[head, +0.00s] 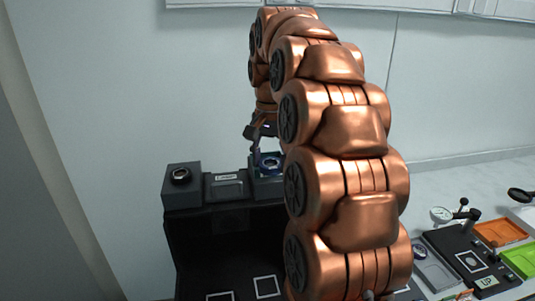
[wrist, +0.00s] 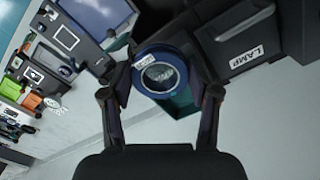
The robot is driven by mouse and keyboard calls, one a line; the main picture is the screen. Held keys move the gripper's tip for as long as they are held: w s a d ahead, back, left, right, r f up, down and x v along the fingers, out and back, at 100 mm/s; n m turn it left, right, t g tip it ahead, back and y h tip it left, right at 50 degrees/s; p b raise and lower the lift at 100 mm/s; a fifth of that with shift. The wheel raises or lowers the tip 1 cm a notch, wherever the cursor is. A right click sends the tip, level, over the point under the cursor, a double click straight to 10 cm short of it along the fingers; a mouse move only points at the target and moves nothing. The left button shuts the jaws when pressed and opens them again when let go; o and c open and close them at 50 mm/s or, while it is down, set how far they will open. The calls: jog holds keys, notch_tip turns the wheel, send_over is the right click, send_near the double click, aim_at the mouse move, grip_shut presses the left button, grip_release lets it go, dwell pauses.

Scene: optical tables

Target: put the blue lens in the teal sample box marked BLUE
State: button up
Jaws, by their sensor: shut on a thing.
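The blue lens (wrist: 160,75) is a round blue ring with clear glass and a small white tag. It sits between the two fingers of my gripper (wrist: 162,82) in the wrist view, and the fingers are shut on it. A teal box (wrist: 181,104) shows partly behind and below the lens; the lens hides much of it and I see no readable BLUE mark. In the head view, the lens (head: 270,161) and my gripper (head: 262,135) are over the right end of a dark bench unit, partly hidden by my arm. I cannot tell whether lens and box touch.
A dark housing with a LAMP label (wrist: 246,57) stands right of the lens in the wrist view. In the head view, a dark block with a round black fitting (head: 180,174) is at left. Orange (head: 500,232) and green (head: 523,260) trays lie at far right.

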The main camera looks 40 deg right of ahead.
aim_at(268, 160)
jog(key=shift+w+d+f+p, duration=0.15)
jog(key=shift+w+d+p, duration=0.5)
jog(key=shift+w, duration=0.5)
jog(key=shift+w+d+f+p, duration=0.1)
jog(key=shift+w+d+p, duration=0.35)
jog(key=shift+w+d, duration=0.55)
jog(key=shift+w+d+f+p, duration=0.15)
jog(key=shift+w+d+p, duration=0.45)
jog(key=shift+w, duration=0.7)
jog(key=shift+f+p, duration=0.7)
jog(key=shift+f, duration=0.3)
jog(key=shift+s+a+f, duration=0.1)
jog(key=shift+s+f, duration=0.15)
jog(key=shift+f, duration=1)
grip_shut()
jog(key=shift+s+a+f, duration=0.1)
jog(key=shift+f, duration=0.1)
jog(key=shift+c, duration=1)
grip_release()
jog(key=shift+f, duration=0.25)
jog(key=o, duration=1.4)
jog(key=shift+r, duration=0.25)
jog(key=shift+c, duration=1)
jog(key=shift+w+r, duration=0.15)
jog(key=shift+w, duration=0.1)
